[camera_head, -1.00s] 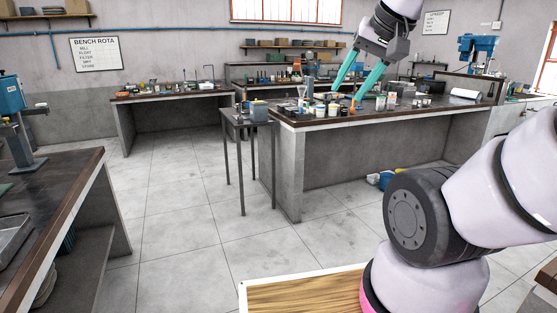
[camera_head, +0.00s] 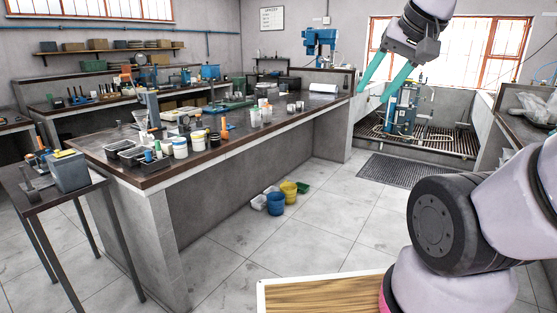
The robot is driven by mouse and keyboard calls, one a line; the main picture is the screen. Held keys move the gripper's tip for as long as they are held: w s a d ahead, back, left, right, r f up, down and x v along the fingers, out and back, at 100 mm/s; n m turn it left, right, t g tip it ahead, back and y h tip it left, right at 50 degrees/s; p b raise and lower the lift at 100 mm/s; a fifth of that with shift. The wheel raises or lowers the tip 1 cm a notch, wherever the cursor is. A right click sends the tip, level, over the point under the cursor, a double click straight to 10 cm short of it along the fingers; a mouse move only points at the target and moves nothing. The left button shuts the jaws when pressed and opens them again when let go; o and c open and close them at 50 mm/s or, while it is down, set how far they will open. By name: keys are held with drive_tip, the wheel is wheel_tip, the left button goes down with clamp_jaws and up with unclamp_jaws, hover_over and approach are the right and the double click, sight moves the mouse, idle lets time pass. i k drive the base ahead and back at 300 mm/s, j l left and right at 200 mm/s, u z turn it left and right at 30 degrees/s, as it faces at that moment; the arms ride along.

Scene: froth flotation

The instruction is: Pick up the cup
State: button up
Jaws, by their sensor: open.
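My gripper (camera_head: 375,96) is raised at the upper right, with its two teal fingers spread apart and nothing between them. It is well in front of the far wall and touches nothing. Several small vessels stand on the long dark bench (camera_head: 225,150). They include white cups (camera_head: 291,108) near its far end and a white tub with a dark lid (camera_head: 180,149) near its front corner. They are too small to tell which one is the cup of the task.
Blue (camera_head: 275,204) and yellow (camera_head: 289,191) buckets stand on the floor beside the bench. A small side table (camera_head: 50,203) with a grey box stands at the left. A dark floor mat (camera_head: 400,170) lies at the back.

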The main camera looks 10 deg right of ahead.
sight(291, 108)
drive_tip(key=i+l+z, duration=0.1)
drive_tip(key=i+z, duration=0.2)
drive_tip(key=i, duration=0.3)
drive_tip(key=i+z, duration=0.3)
drive_tip(key=i, duration=0.35)
drive_tip(key=i+l+u, duration=1.05)
drive_tip(key=i+l, duration=0.2)
drive_tip(key=l, duration=0.15)
drive_tip(key=i+l+u, duration=0.15)
drive_tip(key=l, duration=0.65)
drive_tip(key=l+u, duration=0.1)
drive_tip(key=l, duration=0.65)
